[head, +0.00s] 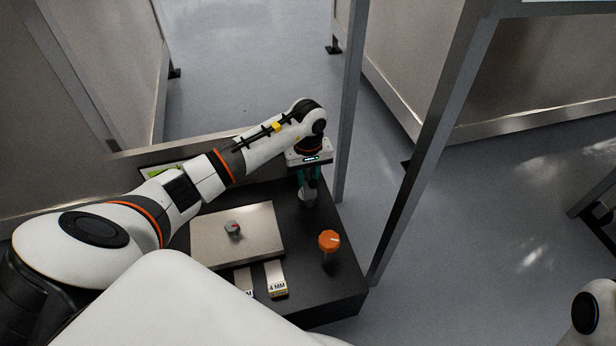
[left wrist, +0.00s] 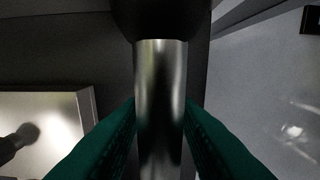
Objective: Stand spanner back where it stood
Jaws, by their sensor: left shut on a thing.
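My left gripper (head: 308,184) points down over the far right part of the dark table. Its green fingers are shut on a shiny metal shaft (left wrist: 160,100), which I take to be the spanner. In the left wrist view the shaft runs straight between the fingers, below a dark rounded part at the top. In the head view only a small pale metal piece of the spanner (head: 308,195) shows under the fingers. I cannot tell whether its lower end touches the table. My right gripper is not in view.
Grey posts (head: 352,100) rise beside the table.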

